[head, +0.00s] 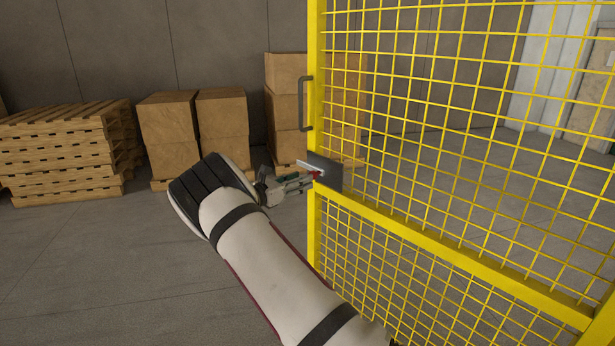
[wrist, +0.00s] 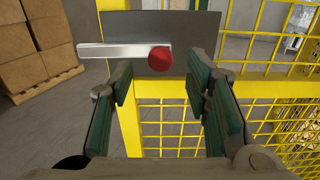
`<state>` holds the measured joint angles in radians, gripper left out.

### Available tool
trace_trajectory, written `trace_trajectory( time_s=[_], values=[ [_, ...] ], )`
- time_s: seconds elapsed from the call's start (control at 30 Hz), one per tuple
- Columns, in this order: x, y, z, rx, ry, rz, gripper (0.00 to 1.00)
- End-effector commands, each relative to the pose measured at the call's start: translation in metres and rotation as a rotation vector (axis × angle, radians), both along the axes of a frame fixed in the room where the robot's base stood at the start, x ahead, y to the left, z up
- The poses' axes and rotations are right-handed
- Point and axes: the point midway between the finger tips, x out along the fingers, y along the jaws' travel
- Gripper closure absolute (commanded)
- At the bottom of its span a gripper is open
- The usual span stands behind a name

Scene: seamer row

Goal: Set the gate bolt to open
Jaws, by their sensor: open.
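The gate bolt is a pale metal bar (wrist: 115,51) with a round red knob (wrist: 160,58) at its right end, on a dark grey plate (wrist: 202,35). The plate is fixed to the yellow mesh gate and also shows in the head view (head: 330,172). In the wrist view the bar reaches left past the plate's edge. My gripper (wrist: 163,88) is open, its green-padded fingers to the left and right of the knob and lower in the picture. The head view shows my gripper (head: 308,179) close to the plate. I cannot tell whether a finger touches the knob.
The yellow gate (head: 425,235) fills the right of the head view, with a grey handle (head: 303,104) on its post above the plate. Stacked pallets (head: 62,155) and cardboard boxes (head: 195,130) stand by the wall behind. The floor left of the gate is clear.

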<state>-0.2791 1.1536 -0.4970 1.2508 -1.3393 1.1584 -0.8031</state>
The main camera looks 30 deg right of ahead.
Motion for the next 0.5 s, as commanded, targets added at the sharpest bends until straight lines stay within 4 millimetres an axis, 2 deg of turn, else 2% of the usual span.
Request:
trace_trajectory(
  time_s=[0.03,0.2,0.5],
  values=[
    [0.001,-0.009,0.000,0.000,0.001,-0.002,0.56],
    [0.005,-0.028,0.000,0.000,0.000,-0.001,0.56],
    [0.007,-0.036,-0.001,0.001,0.001,0.000,0.56]
  ],
)
